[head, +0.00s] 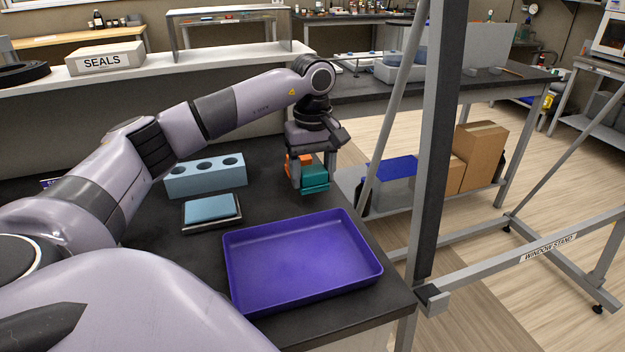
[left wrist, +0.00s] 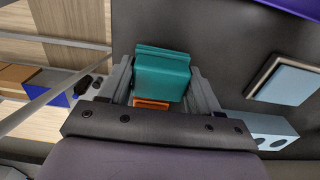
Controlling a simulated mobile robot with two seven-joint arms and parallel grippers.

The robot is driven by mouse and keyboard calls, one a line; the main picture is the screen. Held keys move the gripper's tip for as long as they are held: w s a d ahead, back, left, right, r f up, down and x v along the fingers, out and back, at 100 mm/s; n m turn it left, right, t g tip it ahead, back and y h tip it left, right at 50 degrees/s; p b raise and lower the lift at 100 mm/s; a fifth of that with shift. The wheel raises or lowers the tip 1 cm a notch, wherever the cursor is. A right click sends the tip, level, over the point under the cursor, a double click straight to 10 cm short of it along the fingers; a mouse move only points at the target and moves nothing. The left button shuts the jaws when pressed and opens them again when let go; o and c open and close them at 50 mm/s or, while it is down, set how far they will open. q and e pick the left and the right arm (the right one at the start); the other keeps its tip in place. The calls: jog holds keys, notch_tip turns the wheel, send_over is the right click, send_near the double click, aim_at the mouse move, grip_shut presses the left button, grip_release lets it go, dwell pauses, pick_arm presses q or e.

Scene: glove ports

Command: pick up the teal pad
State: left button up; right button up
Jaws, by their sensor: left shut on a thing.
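The teal pad (head: 315,179) is a small block between the fingers of my left gripper (head: 311,180), which is shut on it. In the left wrist view the teal pad (left wrist: 162,76) sits between the two grey fingers of the gripper (left wrist: 164,82). An orange piece (head: 298,165) shows right beside the teal pad; in the left wrist view it appears below it (left wrist: 152,104). I cannot tell whether the pad is clear of the dark bench. My right gripper is not in view.
A purple tray (head: 300,262) lies in front of the gripper, empty. A light blue block with holes (head: 205,177) and a blue pad in a shallow holder (head: 211,209) are to the left. A grey window stand post (head: 437,140) rises to the right of the bench.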

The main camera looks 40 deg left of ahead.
pick_arm(q)
notch_tip(320, 180, up, 10)
jog(key=shift+f, duration=0.1)
notch_tip(320, 180, up, 8)
jog(key=p, duration=0.4)
send_over(313, 169)
jog(key=o, duration=0.4)
jog(key=shift+c, duration=1.4)
jog(key=shift+f, duration=0.1)
